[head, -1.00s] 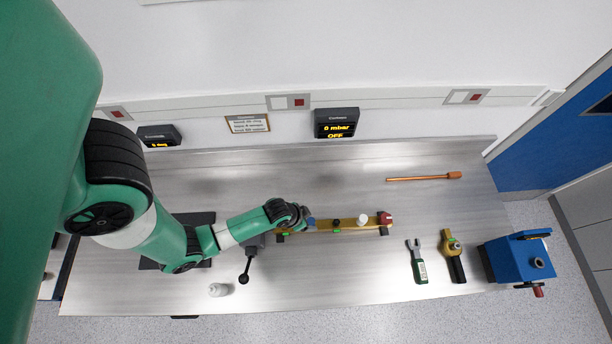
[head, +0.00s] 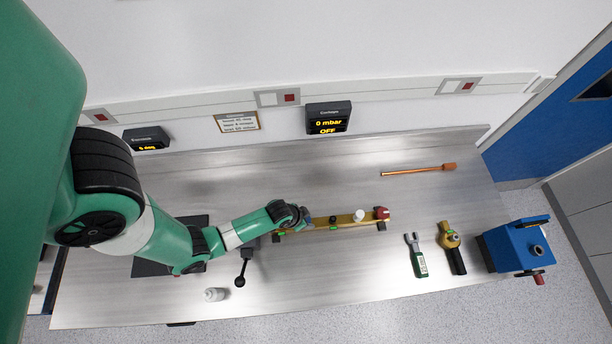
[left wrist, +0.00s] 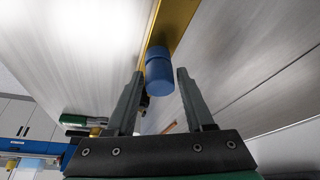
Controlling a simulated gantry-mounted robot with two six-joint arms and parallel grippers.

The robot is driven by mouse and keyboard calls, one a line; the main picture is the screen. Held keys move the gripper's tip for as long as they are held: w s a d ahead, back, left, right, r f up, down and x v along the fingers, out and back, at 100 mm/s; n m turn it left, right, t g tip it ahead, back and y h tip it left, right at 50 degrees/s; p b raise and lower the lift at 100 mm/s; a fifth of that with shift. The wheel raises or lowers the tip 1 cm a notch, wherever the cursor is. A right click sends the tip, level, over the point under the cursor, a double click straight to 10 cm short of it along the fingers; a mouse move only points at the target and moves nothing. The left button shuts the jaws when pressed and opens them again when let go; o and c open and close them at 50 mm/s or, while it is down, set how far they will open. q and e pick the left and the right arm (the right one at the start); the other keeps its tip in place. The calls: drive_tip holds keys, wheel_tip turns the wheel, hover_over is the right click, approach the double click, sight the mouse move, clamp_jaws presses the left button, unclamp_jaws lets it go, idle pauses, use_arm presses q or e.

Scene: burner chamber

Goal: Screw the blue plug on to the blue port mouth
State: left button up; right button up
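The blue plug (left wrist: 160,77) shows in the left wrist view as a blue cylinder at the end of a yellow brass bar (left wrist: 176,22). A seam divides it from a blue section behind it, apparently the blue port mouth (left wrist: 157,52). The two look in line and touching; I cannot tell how tightly. My left gripper (left wrist: 159,72) is open, with a finger on each side of the plug and narrow gaps visible. In the head view my left gripper (head: 306,217) is at the left end of the brass bar (head: 322,225), mostly hiding the blue parts. My right gripper is not in view.
The bar also carries a green part (head: 335,221), a white cap (head: 359,215) and a red cap (head: 382,212). A black-knobbed lever (head: 242,270) stands near my left arm. Tools (head: 416,257) and a blue vise (head: 518,246) are at the right. The back of the bench is mostly clear.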

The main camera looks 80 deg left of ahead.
use_arm(q)
clamp_jaws()
drive_tip(key=shift+o, duration=2.1)
unclamp_jaws()
drive_tip(key=p+v, duration=0.2)
drive_tip(key=v, duration=0.3)
drive_tip(key=shift+f, duration=0.1)
